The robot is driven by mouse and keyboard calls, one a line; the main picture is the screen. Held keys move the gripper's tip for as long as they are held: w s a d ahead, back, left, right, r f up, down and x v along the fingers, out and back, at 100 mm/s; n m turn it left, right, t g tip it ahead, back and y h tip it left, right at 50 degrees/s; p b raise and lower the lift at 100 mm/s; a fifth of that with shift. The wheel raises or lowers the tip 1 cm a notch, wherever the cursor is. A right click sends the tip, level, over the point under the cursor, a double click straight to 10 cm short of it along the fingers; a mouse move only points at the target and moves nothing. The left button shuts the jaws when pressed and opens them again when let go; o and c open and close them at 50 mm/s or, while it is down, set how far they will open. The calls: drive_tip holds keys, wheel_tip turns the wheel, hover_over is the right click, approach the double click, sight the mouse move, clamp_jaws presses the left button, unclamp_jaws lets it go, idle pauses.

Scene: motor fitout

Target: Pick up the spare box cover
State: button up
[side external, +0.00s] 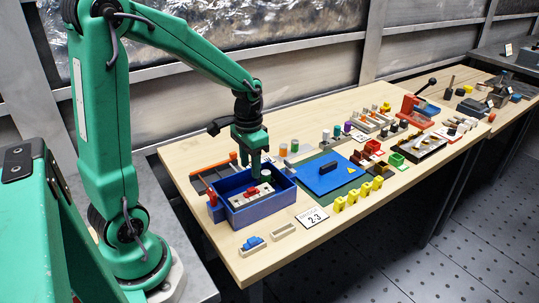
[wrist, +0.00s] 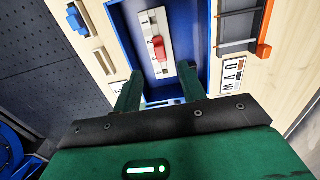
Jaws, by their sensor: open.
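A flat blue cover (side external: 315,181) with a black bar handle and a small yellow triangle lies on a green mat (side external: 356,181), right of the open blue box; I take it for the spare box cover. It does not show in the wrist view. My gripper (side external: 255,176) is open and empty, pointing down over the blue box (side external: 250,214). In the wrist view my gripper (wrist: 160,70) has its two green fingers apart, over the near end of the box (wrist: 202,40). A pale numbered terminal strip (wrist: 152,28) with a red piece (wrist: 160,48) is inside the box.
Several yellow pieces (side external: 353,197) stand in front of the cover. Small cylinders (side external: 294,146) stand behind it. A rack with an orange rail (side external: 233,158) is behind the box. A small pale tray (side external: 283,231) and a blue part (side external: 251,242) lie near the front edge.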

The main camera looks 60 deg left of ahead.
drive_tip(key=shift+w, duration=0.1)
idle(0.4)
drive_tip(key=w, duration=1.5)
hover_over(329, 164)
wheel_tip(329, 164, down, 3)
drive_tip(key=shift+s+a+r, duration=0.1)
drive_tip(key=shift+a, duration=0.05)
drive_tip(key=shift+f, duration=1.3)
drive_tip(key=shift+f, duration=0.1)
drive_tip(key=shift+f, duration=2.5)
